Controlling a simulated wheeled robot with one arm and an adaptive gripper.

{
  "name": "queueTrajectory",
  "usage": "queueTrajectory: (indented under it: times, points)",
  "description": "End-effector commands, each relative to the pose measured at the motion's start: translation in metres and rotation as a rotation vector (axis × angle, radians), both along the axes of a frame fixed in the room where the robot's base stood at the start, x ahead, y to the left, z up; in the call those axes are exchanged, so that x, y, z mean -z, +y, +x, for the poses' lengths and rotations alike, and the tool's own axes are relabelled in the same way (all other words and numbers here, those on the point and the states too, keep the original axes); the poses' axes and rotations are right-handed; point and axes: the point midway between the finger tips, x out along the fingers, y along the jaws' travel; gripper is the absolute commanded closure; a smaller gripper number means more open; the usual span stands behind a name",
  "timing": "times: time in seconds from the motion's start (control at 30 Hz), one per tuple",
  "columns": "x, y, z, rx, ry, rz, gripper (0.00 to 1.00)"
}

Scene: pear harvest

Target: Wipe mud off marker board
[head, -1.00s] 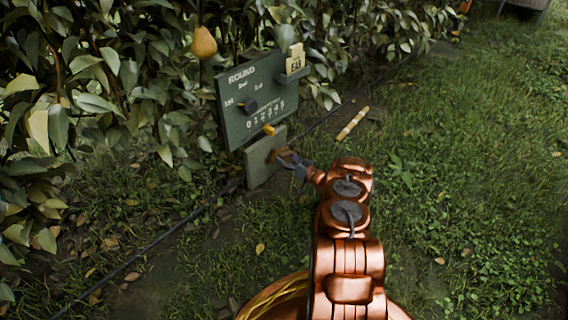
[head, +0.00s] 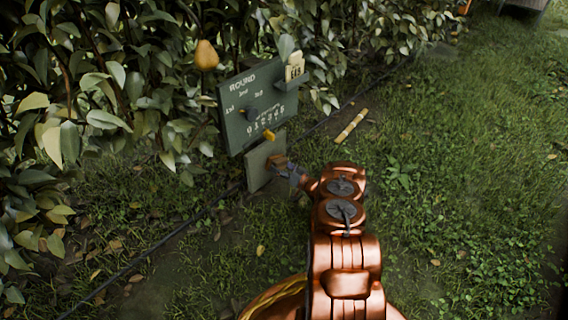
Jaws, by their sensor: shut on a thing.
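The dark green board (head: 235,125) marked "ROUND" with white lettering and a row of numbers stands tilted in front of the hedge. A smaller plain grey-green panel (head: 257,168) is below it. My gripper (head: 283,165) is at the right edge of this panel, shut on a small brown pad (head: 276,160). The pad appears to be at or against the panel's face; I cannot tell if it touches. I cannot make out mud clearly on either surface. The fingertips are small and partly hidden.
A dark knob (head: 252,112) and a yellow peg (head: 269,135) are on the board, with pale cards (head: 294,67) in a holder at its upper right. A pear (head: 206,55) hangs above left. A yellow stick (head: 351,125) lies on grass. A dark hose (head: 150,258) crosses the ground. Open grass lies right.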

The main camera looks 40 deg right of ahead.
Motion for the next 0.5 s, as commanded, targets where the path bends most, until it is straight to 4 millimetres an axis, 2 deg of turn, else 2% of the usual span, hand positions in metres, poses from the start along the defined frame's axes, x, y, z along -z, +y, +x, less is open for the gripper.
queueTrajectory:
  times: [0.5]
  points:
    - [-0.003,0.029,-0.005,-0.010,-0.003,0.002,0.36]
